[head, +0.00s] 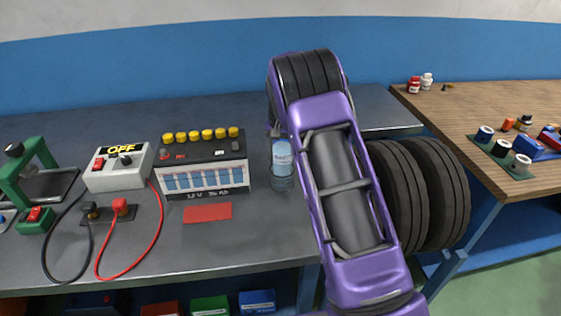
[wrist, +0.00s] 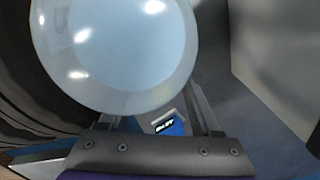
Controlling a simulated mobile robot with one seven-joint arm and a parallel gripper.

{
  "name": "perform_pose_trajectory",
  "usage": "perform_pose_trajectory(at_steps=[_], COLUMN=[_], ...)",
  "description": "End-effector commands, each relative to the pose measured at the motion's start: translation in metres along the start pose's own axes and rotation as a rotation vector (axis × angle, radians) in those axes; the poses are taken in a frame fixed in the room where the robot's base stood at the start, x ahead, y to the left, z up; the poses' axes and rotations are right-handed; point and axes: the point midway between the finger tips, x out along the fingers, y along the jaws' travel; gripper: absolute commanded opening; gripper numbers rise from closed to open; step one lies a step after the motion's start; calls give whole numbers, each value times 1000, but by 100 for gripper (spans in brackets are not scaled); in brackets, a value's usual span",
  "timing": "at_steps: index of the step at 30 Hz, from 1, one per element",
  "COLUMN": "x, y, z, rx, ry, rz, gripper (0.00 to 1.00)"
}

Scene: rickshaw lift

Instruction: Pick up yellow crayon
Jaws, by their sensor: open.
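I cannot make out a yellow crayon in either view. My gripper (wrist: 158,112) is open in the wrist view, with its two fingers apart beyond the grey mount. A large round glassy thing (wrist: 120,45) fills the upper left of that view, very close to the camera. A small blue thing with a dark label (wrist: 168,124) shows between the fingers. In the head view my purple arm hides most of the gripper. A clear bottle or glass with a blue label (head: 282,162) stands just left of the arm.
A battery with yellow caps (head: 205,165), a grey switch box marked OFF (head: 118,168) and a red card (head: 207,213) are on the grey bench (head: 250,240). A green device (head: 35,190) is far left. The wooden table (head: 470,100) at right holds paint pots and small items.

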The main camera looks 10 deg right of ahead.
Motion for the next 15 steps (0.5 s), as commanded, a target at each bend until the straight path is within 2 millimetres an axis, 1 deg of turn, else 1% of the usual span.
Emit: perform_pose_trajectory(at_steps=[1,3,8,9,11,15], x=[5,8,7,7,7,7], y=[0,0,0,0,0,0], z=[0,0,0,0,0,0], rx=[0,0,0,0,0,0], ry=[-1,0,0,0,1,1], rz=[1,0,-1,-1,-1,-1], gripper=[65,65,65,58,47,22])
